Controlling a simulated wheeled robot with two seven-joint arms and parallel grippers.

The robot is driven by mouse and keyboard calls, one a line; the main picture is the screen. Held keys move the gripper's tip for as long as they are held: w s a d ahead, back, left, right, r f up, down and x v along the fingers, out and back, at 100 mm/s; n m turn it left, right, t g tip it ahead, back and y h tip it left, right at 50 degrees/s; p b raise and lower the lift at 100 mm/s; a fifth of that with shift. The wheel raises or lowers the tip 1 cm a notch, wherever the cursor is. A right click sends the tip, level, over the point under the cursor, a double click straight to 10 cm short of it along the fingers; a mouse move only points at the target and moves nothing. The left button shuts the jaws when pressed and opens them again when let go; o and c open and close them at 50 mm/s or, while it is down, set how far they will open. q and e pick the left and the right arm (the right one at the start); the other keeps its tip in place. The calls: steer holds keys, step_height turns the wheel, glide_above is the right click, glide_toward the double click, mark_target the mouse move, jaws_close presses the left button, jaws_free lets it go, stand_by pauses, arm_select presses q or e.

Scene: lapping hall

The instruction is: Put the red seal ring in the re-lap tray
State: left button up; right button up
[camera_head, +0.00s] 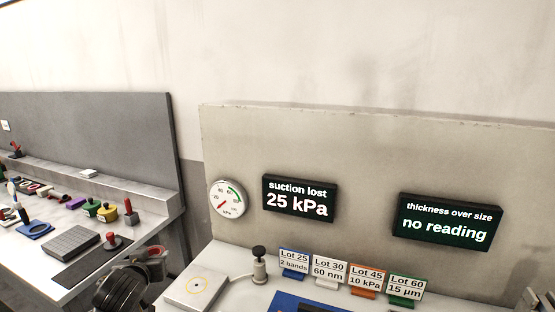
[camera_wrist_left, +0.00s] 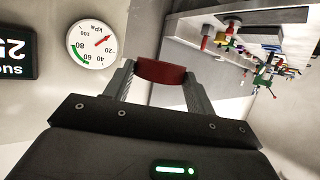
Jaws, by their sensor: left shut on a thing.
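My left gripper (camera_head: 152,262) is near the bottom of the head view, left of the right-hand bench. It is shut on the red seal ring, seen as a red band (camera_wrist_left: 161,72) across the fingertips in the left wrist view. In the head view the ring is small and partly hidden by the fingers. They are in the air, at the gap between the two benches. I cannot pick out the re-lap tray for certain; a blue flat surface (camera_head: 287,302) is cut off at the bottom edge. My right gripper is not in view.
On the right bench are a pale plate with a yellow circle (camera_head: 187,303), a black-knobbed valve (camera_head: 259,265) and lot cards (camera_head: 328,272). The left bench (camera_head: 63,294) holds several parts.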

arm_select(q)
steer(key=s+d+r+m+h, duration=0.2)
steer(key=s+d+r, duration=0.4)
steer(key=d+r, duration=0.4)
steer(key=shift+d+r+m+t+h, duration=0.25)
steer(key=shift+d+h, duration=0.25)
steer(key=shift+d, duration=0.75)
steer(key=shift+s+f, duration=0.1)
step_height(320, 180, down, 6)
steer(key=s, duration=0.1)
steer(key=shift+s, duration=0.3)
steer(key=shift+d, duration=0.1)
